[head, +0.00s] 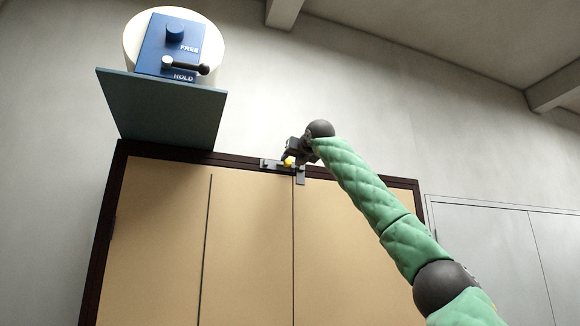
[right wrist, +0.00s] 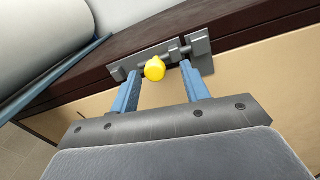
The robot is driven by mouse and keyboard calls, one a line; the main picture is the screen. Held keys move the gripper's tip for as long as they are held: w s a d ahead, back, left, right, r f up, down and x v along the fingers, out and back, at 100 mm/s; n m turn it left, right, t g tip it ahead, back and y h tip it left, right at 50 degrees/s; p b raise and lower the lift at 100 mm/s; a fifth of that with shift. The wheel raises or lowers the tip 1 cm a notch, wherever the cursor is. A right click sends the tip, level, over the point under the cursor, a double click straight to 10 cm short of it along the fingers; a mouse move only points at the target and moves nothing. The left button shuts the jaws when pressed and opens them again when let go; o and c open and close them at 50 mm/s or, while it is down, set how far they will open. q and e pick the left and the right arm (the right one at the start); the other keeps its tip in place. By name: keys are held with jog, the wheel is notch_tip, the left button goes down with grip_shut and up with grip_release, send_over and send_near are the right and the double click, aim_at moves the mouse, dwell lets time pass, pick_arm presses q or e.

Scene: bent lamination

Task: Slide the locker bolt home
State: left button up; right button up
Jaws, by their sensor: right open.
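The locker bolt is a grey metal slide bolt with a round yellow knob (right wrist: 155,69). Its backplate (right wrist: 124,69) is fixed along the dark top rail of the tan locker (head: 250,250). In the head view the yellow knob (head: 288,162) shows small at the top of a door seam, beside a grey bracket (head: 300,176). My right gripper (right wrist: 158,72) is open, with its blue fingers on either side of the knob. I cannot tell whether a finger touches it. In the head view my right gripper (head: 293,152) is at the bolt and partly covers it. My left gripper is not in view.
A blue panel marked FREE and HOLD (head: 185,45), with a black-knobbed lever (head: 190,66), is on a white drum (head: 135,35). Grey cabinets (head: 490,260) stand at the right.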

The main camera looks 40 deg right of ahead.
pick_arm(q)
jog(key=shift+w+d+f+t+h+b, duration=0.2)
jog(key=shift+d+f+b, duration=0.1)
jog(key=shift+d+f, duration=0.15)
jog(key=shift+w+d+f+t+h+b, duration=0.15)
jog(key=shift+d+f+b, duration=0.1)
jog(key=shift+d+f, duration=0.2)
pick_arm(e)
jog(key=shift+v, duration=2.15)
